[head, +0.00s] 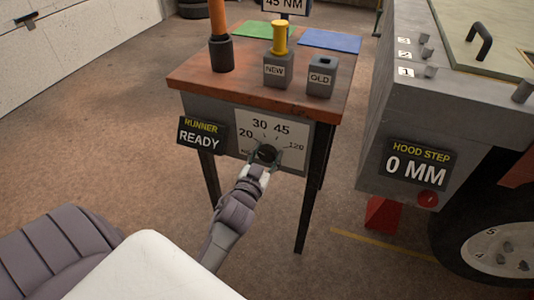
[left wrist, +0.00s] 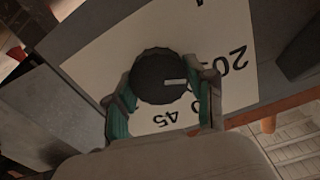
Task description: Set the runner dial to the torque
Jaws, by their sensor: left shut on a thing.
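The runner dial is a round black knob (head: 266,152) on a white scale plate (head: 246,130) on the front of the small bench. The plate reads 20, 30, 45 and 120. My left gripper (head: 264,164) is shut on the knob, with one finger on each side. In the left wrist view the knob (left wrist: 158,74) sits between the green-padded fingers (left wrist: 163,100). Its white mark points right, roughly between 20 and the partly hidden 30. A sign (head: 285,5) above the bench reads 45 NM. The runner display (head: 200,133) reads READY. My right gripper is not in view.
On the bench top (head: 250,95) stand an upright orange-handled tool (head: 219,35), a NEW block (head: 278,70) with a yellow piece and an OLD block (head: 320,82). A vehicle front with a HOOD STEP display (head: 417,164) reading 0 MM stands right.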

